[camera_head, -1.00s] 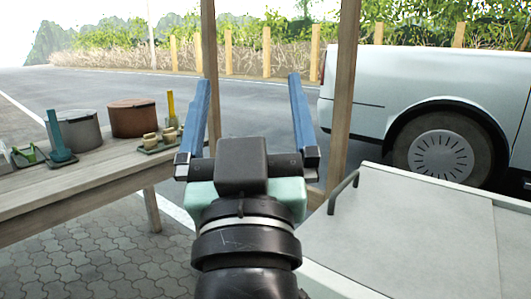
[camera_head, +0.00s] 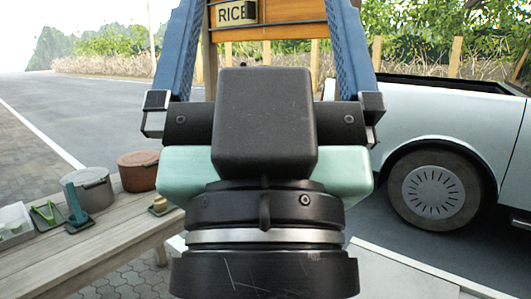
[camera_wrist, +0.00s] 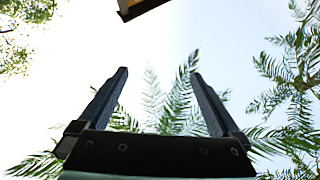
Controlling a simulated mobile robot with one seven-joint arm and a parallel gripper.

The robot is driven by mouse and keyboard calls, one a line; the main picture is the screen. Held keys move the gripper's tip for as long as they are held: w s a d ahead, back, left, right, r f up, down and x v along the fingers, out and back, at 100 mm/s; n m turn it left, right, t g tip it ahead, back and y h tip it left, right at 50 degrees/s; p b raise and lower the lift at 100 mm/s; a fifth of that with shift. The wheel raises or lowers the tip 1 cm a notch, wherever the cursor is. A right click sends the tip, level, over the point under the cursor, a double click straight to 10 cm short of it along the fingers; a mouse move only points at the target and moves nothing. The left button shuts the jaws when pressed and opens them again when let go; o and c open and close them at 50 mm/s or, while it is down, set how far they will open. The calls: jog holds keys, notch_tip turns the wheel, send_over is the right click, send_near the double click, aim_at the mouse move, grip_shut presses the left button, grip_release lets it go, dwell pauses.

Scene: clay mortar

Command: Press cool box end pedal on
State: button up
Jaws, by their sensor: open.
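My gripper (camera_head: 265,12) is raised in front of the head camera, with its two blue fingers spread wide and nothing between them. In the wrist view the open fingers (camera_wrist: 160,74) point up toward sky and palm leaves. A pale flat surface (camera_head: 408,273) shows at the bottom right of the head view, below and to the right of my gripper. It may be the cool box lid, but I cannot tell. No pedal shows in either current view. My gripper and wrist hide the middle of the head view.
A wooden table (camera_head: 110,238) at left holds a grey lidded pot (camera_head: 95,193), a brown pot (camera_head: 139,173) and small green items. A wooden RICE sign (camera_head: 290,20) hangs behind the fingers. A white vehicle (camera_head: 425,125) stands at right. Open road lies at left.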

notch_tip(320, 180, up, 11)
jog(key=p, duration=0.8)
